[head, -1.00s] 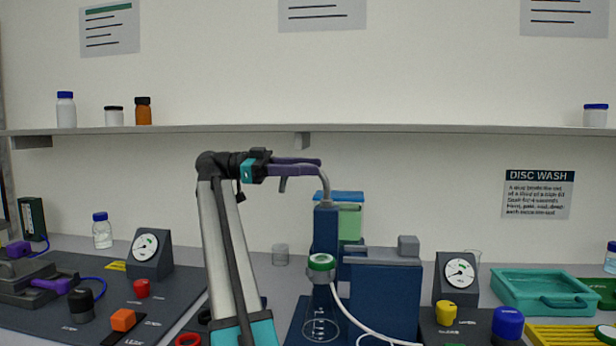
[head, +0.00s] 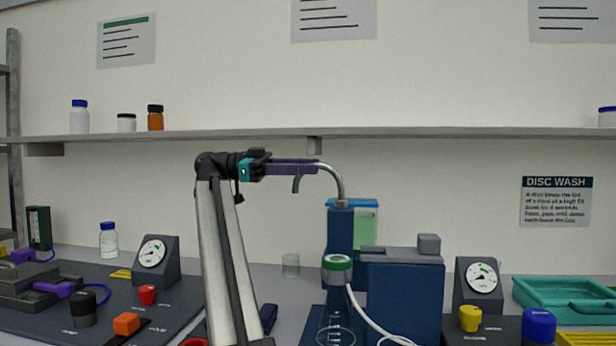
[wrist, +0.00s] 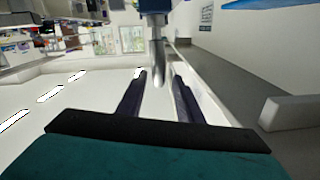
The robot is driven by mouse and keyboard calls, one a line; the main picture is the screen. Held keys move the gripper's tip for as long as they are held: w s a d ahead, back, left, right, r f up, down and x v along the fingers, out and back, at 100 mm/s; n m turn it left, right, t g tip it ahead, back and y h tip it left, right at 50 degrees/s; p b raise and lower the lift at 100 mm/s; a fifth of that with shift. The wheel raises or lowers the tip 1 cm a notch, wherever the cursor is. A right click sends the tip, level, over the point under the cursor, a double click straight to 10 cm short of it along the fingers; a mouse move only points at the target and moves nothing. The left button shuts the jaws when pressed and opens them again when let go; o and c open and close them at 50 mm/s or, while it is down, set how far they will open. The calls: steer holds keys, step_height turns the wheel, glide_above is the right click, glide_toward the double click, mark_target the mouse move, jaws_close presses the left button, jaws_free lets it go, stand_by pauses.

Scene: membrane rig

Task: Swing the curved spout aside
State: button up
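The curved spout (head: 338,180) is a grey bent tube. It rises from a dark blue column (head: 340,232), arches left, and has a short downturned end (head: 296,184) in the head view. My gripper (head: 318,170) has purple fingers that reach in from the left at the height of the arch and overlap it. In the wrist view, the fingers (wrist: 158,88) are apart, and the spout's rounded grey end (wrist: 158,72) shows in the gap between them. A strip of space shows on each side of it, so I see no grip. How deep it sits is unclear.
Below the spout stand a green-rimmed cup (head: 337,266) with a white hose and a blue block (head: 405,300). A green-and-blue container (head: 365,222) is behind the column. The shelf (head: 450,133) runs above the bench. A gauge (head: 480,285) stands to the right.

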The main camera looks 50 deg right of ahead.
steer(key=shift+b+v, duration=1.05)
steer(key=shift+b, duration=0.6)
